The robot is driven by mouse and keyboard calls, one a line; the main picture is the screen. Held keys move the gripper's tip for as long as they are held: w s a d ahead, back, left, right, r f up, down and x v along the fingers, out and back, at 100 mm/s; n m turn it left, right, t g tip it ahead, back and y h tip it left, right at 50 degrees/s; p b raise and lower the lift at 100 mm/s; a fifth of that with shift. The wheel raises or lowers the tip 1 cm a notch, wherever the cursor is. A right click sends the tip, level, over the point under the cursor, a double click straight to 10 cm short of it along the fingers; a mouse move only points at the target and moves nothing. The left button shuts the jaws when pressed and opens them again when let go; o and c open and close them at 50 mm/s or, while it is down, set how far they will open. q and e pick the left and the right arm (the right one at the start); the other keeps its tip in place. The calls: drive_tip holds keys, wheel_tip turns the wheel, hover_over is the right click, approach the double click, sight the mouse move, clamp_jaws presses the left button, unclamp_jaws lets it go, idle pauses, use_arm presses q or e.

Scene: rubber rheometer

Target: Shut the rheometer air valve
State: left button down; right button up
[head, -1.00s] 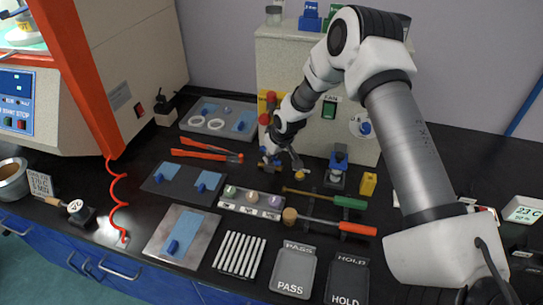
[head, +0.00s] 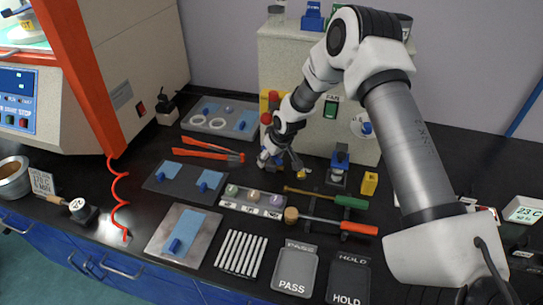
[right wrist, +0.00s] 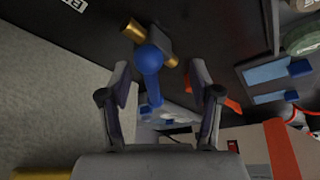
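The air valve shows in the right wrist view as a grey body with brass ends (right wrist: 134,31) and a blue lever with a round knob (right wrist: 150,62). My right gripper (right wrist: 160,70) is open, with one finger on each side of the lever. Neither finger clearly touches it. In the head view my right gripper (head: 280,162) is low in front of the beige cabinet, at the valve, and hides most of it. My left gripper is not in view.
The beige cabinet (head: 300,100) with a green fan switch stands close behind the gripper. Red-handled tongs (head: 208,149), a green-handled tool (head: 350,201) and a sample rack (head: 252,202) lie nearby. A yellow block (head: 370,183) stands to the right.

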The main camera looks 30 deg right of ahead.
drive_tip(key=shift+d, duration=0.15)
drive_tip(key=shift+r, duration=0.15)
drive_tip(key=shift+s+d+r, duration=0.1)
drive_tip(key=shift+r, duration=0.25)
drive_tip(key=v, duration=1.1)
